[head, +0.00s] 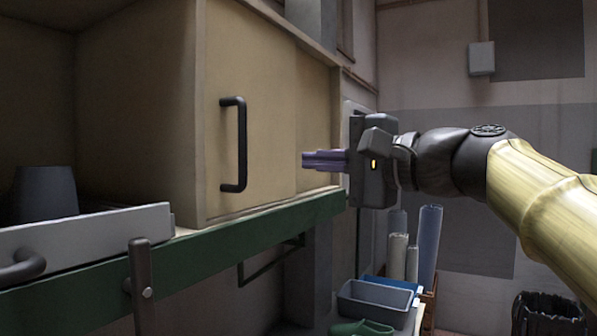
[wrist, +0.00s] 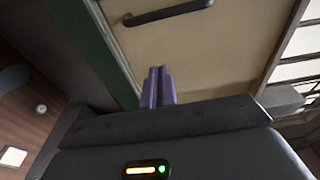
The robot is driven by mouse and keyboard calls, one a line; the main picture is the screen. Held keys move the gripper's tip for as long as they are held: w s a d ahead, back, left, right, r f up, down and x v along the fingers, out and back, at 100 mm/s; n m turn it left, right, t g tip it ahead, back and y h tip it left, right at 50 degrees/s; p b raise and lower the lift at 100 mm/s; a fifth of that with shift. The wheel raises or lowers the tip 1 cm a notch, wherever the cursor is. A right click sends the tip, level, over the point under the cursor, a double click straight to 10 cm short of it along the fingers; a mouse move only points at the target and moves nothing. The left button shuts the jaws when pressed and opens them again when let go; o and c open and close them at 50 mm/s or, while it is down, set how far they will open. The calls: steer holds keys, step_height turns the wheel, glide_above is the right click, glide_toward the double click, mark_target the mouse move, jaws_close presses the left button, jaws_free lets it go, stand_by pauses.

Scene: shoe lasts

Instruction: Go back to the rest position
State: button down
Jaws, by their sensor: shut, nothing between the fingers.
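My gripper (head: 310,160) is in the middle of the head view, its purple fingers pointing left toward the wooden cabinet front. The fingers lie together with nothing between them. In the wrist view the paired fingers of my gripper (wrist: 158,85) show in front of the cabinet panel (wrist: 210,55). The cabinet door (head: 268,120) has a black bar handle (head: 241,145), left of the fingertips. The handle also shows at the top of the wrist view (wrist: 168,12). I cannot tell how far the fingertips are from the cabinet.
A green rail (head: 230,233) runs below the cabinet. An open drawer (head: 85,237) and a dark cup (head: 44,194) are at the left. Below my gripper are a grey bin (head: 375,303), rolled tubes (head: 430,245) and a green shoe-like item (head: 361,328). A black basket (head: 548,315) stands lower right.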

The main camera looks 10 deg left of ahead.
steer(key=shift+s+d, duration=0.1)
steer(key=shift+d, duration=0.2)
steer(key=w+d+f+m+h, duration=0.1)
steer(key=w+d+f+h, duration=0.2)
steer(key=f, duration=0.8)
steer(key=w+d+f+h, duration=0.2)
steer(key=d+f+h, duration=0.2)
steer(key=f, duration=0.7)
steer(key=w+d+f+m+h, duration=0.1)
steer(key=w+d+f+h, duration=0.2)
steer(key=f, duration=0.8)
steer(key=s+d+f+n+g+h, duration=0.1)
steer(key=s+d+f, duration=0.3)
steer(key=f, duration=0.4)
steer(key=s+d+f+n+g+h, duration=0.2)
steer(key=s+d+f+n+h, duration=0.1)
steer(key=s+d+f, duration=0.2)
steer(key=s+d+f+n+g+h, duration=0.1)
steer(key=s+d+f+n+h, duration=0.1)
steer(key=s+d+f, duration=0.2)
steer(key=s+f, duration=0.3)
steer(key=f, duration=0.5)
steer(key=shift+s+d+n+h, duration=0.25)
steer(key=shift+d+n+h, duration=0.05)
steer(key=shift+d, duration=0.1)
